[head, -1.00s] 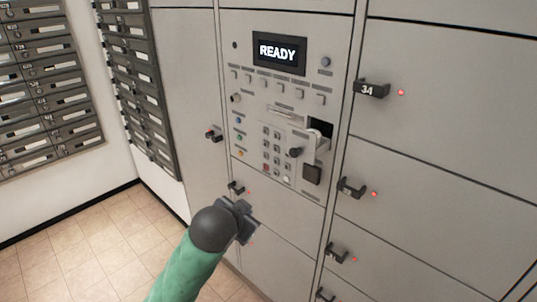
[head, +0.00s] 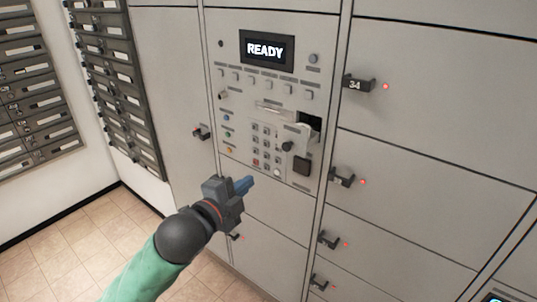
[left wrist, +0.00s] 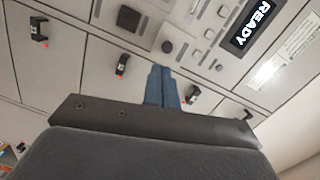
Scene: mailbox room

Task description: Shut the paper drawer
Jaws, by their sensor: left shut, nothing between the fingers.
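The paper drawer (head: 303,131) appears as a small pale piece jutting out beside a dark opening (head: 311,121) on the right of the control panel. It looks open; how far is hard to tell. My left gripper (head: 246,185) is shut and empty, its blue fingers pointing toward the panel, below and left of the drawer and apart from it. In the left wrist view the shut blue fingers (left wrist: 162,86) show in front of the locker wall; I cannot clearly make out the drawer there. My right gripper is not in view.
The panel has a READY display (head: 266,49), a keypad (head: 264,146), a dark knob (head: 287,146) and a dark square block (head: 302,166). Locker handles stick out at the right, including number 34 (head: 358,83). Mailboxes (head: 112,85) stand at left; the tiled floor (head: 75,245) is clear.

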